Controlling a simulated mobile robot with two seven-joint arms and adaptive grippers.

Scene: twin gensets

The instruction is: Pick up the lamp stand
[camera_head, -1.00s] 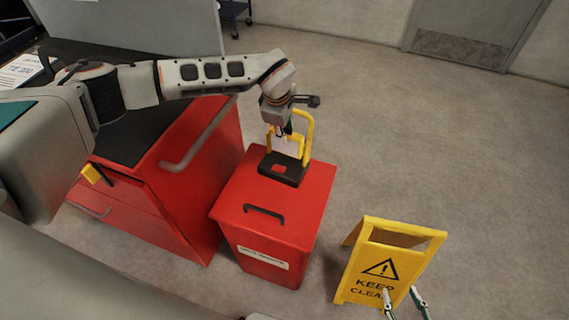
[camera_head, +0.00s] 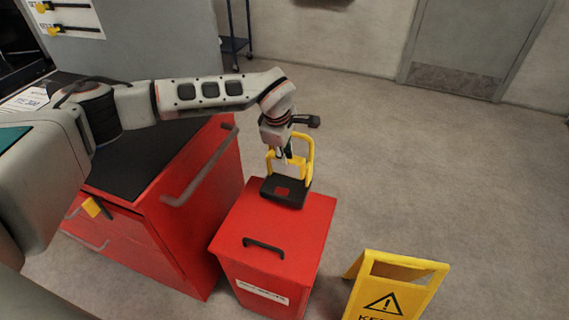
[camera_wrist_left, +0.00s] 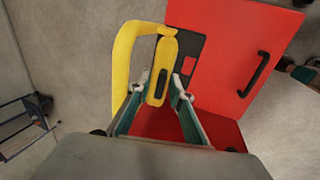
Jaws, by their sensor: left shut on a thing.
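The lamp stand has a yellow looped frame (camera_head: 309,150) and a dark base (camera_head: 285,192) with a red patch. My left gripper (camera_head: 286,156) is shut on the stand's yellow upper part. In the left wrist view my left fingers (camera_wrist_left: 160,92) close on either side of a yellow bar with a dark slot, and the yellow frame (camera_wrist_left: 122,62) curves beside them. The stand is upright and appears slightly above the red box's lid; the exact gap is hard to see. A dark and teal part at the wrist view's right edge may be my right gripper (camera_wrist_left: 303,73); its jaws are unclear.
The red box (camera_head: 270,225) with a black handle is under the stand. A red cabinet (camera_head: 190,215) with a dark top stands at its left. A yellow warning sign (camera_head: 395,287) stands at the lower right.

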